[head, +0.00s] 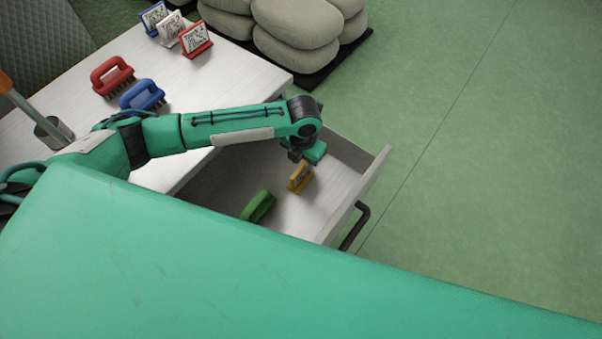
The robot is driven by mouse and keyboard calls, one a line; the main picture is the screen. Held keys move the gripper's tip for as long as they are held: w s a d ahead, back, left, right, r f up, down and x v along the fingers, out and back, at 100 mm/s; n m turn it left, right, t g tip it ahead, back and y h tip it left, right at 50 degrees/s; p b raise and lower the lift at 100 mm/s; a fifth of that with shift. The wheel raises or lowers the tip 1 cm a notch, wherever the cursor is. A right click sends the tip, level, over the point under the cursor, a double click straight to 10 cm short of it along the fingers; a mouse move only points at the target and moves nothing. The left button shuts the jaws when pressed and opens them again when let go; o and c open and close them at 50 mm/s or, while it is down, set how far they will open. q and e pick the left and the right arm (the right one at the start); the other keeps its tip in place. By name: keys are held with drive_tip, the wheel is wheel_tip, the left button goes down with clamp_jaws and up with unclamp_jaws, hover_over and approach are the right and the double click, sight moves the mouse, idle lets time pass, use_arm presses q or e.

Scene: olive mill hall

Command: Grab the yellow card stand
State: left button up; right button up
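The yellow card stand (298,178) stands inside the open drawer (225,185), toward its front end. My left arm reaches in from the left across the table and over the drawer. My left gripper (299,163) points down right at the top of the yellow card stand. Its fingers are small and partly hidden by the wrist, so I cannot tell whether they are open or closed on the stand. My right gripper is not in view.
A green brush (258,206) lies in the drawer near the stand. On the white table (215,75) are a red brush (111,76), a blue brush (142,95), and blue, white and red card stands (195,39). Stacked sacks (295,42) stand behind. Green floor at right is clear.

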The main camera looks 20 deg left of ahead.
sight(301, 167)
use_arm(q)
drive_tip(key=f, duration=0.1)
drive_tip(key=f+p, duration=0.1)
drive_tip(key=f, duration=0.3)
drive_tip(key=shift+s+a, duration=0.15)
drive_tip(key=shift+a, duration=0.1)
drive_tip(key=shift+c, duration=0.5)
clamp_jaws()
